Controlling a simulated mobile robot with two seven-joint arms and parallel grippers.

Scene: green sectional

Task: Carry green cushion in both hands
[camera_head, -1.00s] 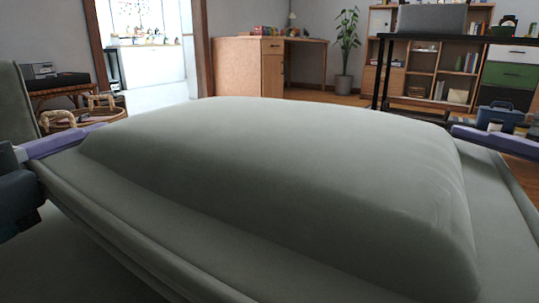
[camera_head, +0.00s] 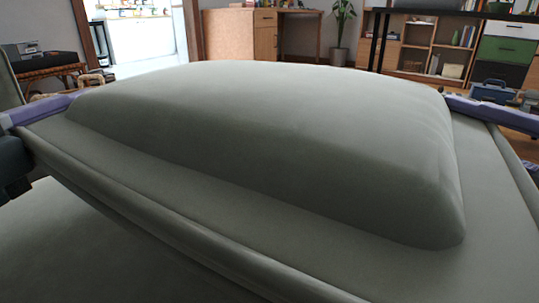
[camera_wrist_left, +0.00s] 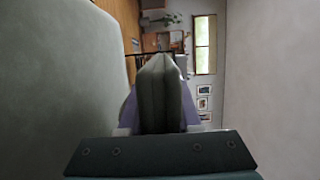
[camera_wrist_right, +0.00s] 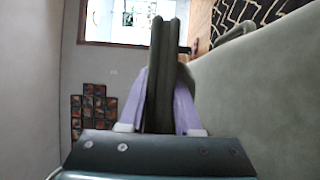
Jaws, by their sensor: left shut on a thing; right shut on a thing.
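The large grey-green cushion (camera_head: 270,140) fills the middle of the head view, its puffed side facing up and its flat piped border around it. My left gripper (camera_head: 50,108) is at its left edge. In the left wrist view the purple fingers of my left gripper (camera_wrist_left: 160,115) are shut on the cushion's edge (camera_wrist_left: 160,90). My right gripper (camera_head: 470,105) is at its right edge. In the right wrist view the fingers of my right gripper (camera_wrist_right: 160,105) are shut on the cushion's edge (camera_wrist_right: 163,70). The cushion hides most of what lies below.
A wooden desk (camera_head: 240,35) stands at the back with a potted plant (camera_head: 342,25) beside it. A wooden shelf (camera_head: 440,45) stands at the back right. A bench (camera_head: 45,68) and a wicker basket (camera_head: 95,80) are at the left. Open floor shows beyond the cushion.

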